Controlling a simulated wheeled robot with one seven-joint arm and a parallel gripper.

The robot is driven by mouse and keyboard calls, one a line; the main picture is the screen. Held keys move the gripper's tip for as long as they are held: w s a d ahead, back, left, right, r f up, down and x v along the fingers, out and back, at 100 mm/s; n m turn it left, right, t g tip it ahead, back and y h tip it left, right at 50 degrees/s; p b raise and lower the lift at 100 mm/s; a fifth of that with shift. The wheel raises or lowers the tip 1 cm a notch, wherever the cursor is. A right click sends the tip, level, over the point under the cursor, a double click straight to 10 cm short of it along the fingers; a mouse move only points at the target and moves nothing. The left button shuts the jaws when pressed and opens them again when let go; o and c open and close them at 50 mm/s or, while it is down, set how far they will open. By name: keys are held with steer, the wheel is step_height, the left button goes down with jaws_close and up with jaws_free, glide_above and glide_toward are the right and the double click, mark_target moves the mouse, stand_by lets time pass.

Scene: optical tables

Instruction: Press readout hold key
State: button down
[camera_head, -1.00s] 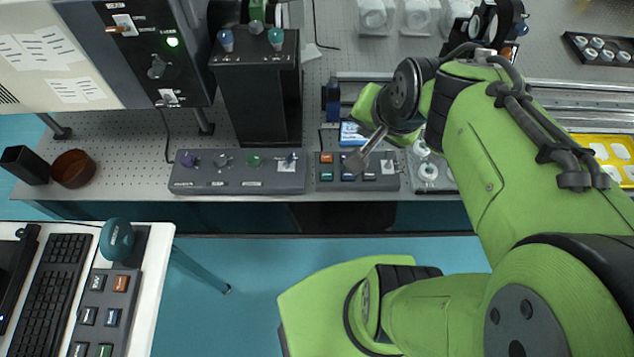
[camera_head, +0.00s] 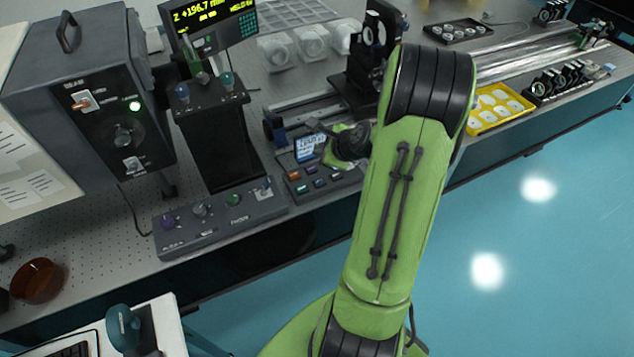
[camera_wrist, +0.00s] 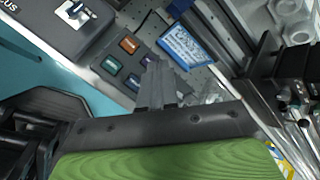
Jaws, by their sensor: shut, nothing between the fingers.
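A small dark key box (camera_head: 322,184) stands at the front edge of the optical table, with several coloured keys. An orange key (camera_wrist: 129,44), a green key (camera_wrist: 111,65) and a blue key (camera_wrist: 133,82) show in the wrist view; their labels are too small to read. A small lit blue-white display (camera_head: 310,147) is just behind the box and also shows in the wrist view (camera_wrist: 185,47). My gripper (camera_wrist: 160,72) is shut and empty, its fingertips over the display side of the box, hiding part of it. Contact with any key cannot be told.
A grey control box with knobs (camera_head: 220,215) is left of the key box. A black post (camera_head: 215,140) and a yellow-lettered screen (camera_head: 212,18) stand behind it. A rail with optic mounts (camera_head: 375,50) and a yellow tray (camera_head: 497,108) lie to the right.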

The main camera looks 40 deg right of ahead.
mark_target(321, 183)
steer(key=shift+f+b, duration=3.75)
steer(key=shift+f, duration=0.65)
steer(key=shift+f, duration=0.4)
steer(key=shift+f+b, duration=0.4)
steer(key=shift+b, duration=0.15)
steer(key=shift+r+p, duration=0.8)
steer(key=shift+r, duration=0.05)
step_height(321, 183, up, 5)
steer(key=p, duration=0.4)
steer(key=shift+r+p, duration=0.1)
steer(key=shift+p, duration=0.25)
